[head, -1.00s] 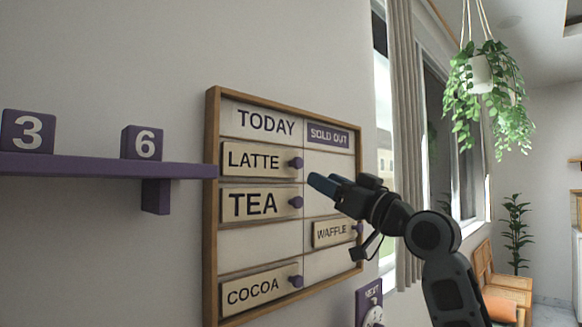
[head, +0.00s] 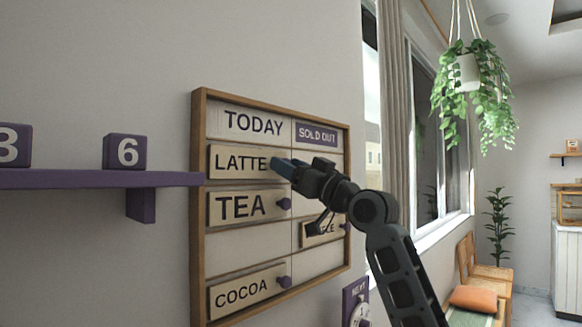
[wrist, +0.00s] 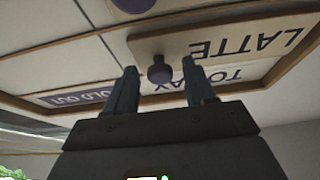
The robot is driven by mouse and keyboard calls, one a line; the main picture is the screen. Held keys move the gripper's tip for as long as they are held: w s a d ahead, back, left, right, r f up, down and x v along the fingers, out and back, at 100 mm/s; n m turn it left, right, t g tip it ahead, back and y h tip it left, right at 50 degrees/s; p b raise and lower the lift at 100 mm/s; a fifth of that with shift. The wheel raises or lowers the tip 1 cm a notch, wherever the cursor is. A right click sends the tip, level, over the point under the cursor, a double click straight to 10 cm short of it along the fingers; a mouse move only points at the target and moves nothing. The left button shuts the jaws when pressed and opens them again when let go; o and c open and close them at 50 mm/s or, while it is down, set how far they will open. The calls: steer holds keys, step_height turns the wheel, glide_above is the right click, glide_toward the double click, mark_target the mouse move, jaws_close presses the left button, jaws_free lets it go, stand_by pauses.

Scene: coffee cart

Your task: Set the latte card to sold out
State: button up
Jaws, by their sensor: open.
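The latte card (head: 236,162) sits on the left, TODAY side of the wooden menu board (head: 198,240), in the top row. It also shows upside down in the wrist view (wrist: 225,42). My gripper (head: 283,166) is at the card's right end and hides its knob in the head view. In the wrist view, the purple knob (wrist: 160,72) shows between the two open fingers (wrist: 160,88). I cannot tell whether the fingers touch it. The SOLD OUT heading (head: 317,134) tops the right column, and the slot below it, right of the latte card, looks empty.
The tea card (head: 238,206) and cocoa card (head: 241,292) are on the left side. The waffle card (head: 309,233) is on the right, partly behind my arm. A purple shelf (head: 90,179) with number blocks juts out left of the board.

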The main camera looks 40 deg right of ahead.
steer(key=shift+c, duration=0.4)
jaws_close()
